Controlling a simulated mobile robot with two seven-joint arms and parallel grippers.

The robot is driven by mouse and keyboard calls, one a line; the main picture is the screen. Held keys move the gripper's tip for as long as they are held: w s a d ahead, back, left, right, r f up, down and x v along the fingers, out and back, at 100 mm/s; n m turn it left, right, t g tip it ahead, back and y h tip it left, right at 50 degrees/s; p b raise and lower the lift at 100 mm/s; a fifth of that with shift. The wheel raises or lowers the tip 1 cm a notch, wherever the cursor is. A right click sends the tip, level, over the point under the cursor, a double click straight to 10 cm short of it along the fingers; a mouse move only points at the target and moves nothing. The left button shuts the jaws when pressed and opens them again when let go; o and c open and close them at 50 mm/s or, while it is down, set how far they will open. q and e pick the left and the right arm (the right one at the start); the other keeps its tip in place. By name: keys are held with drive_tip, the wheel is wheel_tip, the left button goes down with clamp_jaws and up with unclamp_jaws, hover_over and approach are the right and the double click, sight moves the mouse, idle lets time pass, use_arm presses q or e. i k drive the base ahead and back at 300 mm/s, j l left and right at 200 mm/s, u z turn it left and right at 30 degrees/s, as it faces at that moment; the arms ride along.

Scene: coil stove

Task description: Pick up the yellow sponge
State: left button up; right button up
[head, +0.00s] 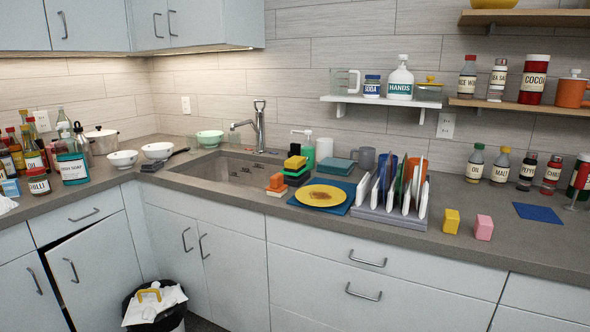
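A second small yellow block (451,221) stands near the counter's front edge, right of the dish rack, beside a pink block (484,228). I cannot tell for certain which of the two yellow blocks is the sponge. Neither of my grippers is in the head view.
An orange block (276,183) and a yellow plate (321,195) on a blue mat sit near the stack. A rack of plates (385,220) stands right of them. The sink (222,172) is to the left. Bottles line the back right. A bin (155,304) stands below on the floor.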

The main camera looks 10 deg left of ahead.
sight(296, 163)
drive_tip(key=i+j+z, duration=0.2)
drive_tip(key=i+j, duration=0.15)
drive_tip(key=i+j+z, duration=0.15)
drive_tip(key=i+j, duration=0.15)
drive_tip(key=j, duration=0.2)
